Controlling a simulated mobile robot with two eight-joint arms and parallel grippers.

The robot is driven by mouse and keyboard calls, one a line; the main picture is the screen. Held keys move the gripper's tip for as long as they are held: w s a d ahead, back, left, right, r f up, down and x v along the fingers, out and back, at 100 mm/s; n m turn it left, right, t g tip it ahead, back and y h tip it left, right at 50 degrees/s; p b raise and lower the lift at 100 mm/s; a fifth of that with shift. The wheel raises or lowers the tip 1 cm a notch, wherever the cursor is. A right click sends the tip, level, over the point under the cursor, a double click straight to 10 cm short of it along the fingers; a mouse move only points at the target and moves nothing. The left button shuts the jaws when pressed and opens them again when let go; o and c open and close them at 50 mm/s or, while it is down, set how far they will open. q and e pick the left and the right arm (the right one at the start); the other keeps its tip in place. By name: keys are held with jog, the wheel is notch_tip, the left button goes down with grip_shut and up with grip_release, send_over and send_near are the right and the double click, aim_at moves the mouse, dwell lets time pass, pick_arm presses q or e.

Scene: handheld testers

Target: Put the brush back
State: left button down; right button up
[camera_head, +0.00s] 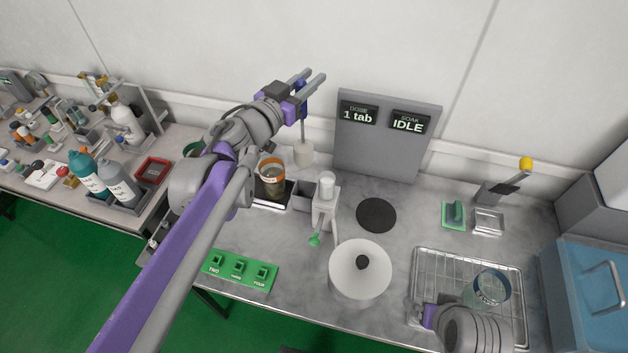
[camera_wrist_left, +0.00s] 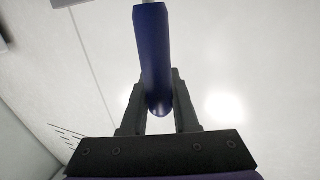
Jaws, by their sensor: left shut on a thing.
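My left gripper (camera_head: 308,84) is raised near the back wall. It is shut on the blue handle of the brush (camera_head: 303,108). In the left wrist view, the blue handle of the brush (camera_wrist_left: 153,55) stands between the two fingers (camera_wrist_left: 160,105). The brush's thin stem points down toward a pale cup-like holder (camera_head: 303,154) at the back of the bench. I cannot tell whether the brush's lower end is inside the holder or just above it. My right gripper (camera_head: 430,316) is low at the wire rack, beside a clear glass beaker (camera_head: 487,290); its fingers are not clear.
A grey panel (camera_head: 385,160) reading "1 tab" and "IDLE" stands right of the brush. An amber jar (camera_head: 271,178), a white dispenser (camera_head: 326,190) and a white lidded pot (camera_head: 360,280) stand nearby. The wire rack (camera_head: 440,262) is at front right. Bare bench lies around the black disc (camera_head: 376,215).

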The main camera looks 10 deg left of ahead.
aim_at(302, 140)
pick_arm(q)
jog(key=f+b, duration=0.2)
jog(key=f, duration=1.2)
jog(key=shift+s+f, duration=0.15)
jog(key=shift+s, duration=0.05)
pick_arm(e)
jog(key=shift+s+f, duration=0.2)
jog(key=shift+f, duration=0.3)
jog(key=shift+s+f, duration=0.15)
jog(key=shift+f, duration=0.35)
pick_arm(q)
jog(key=shift+f, duration=1.65)
pick_arm(e)
jog(key=shift+f, duration=0.3)
pick_arm(q)
jog(key=shift+b, duration=0.3)
jog(key=shift+f, duration=0.2)
pick_arm(e)
jog(key=shift+f, duration=0.2)
pick_arm(q)
jog(key=c, duration=0.7)
grip_release()
jog(key=shift+r, duration=0.1)
jog(key=shift+r, duration=0.1)
pick_arm(e)
jog(key=shift+r, duration=0.2)
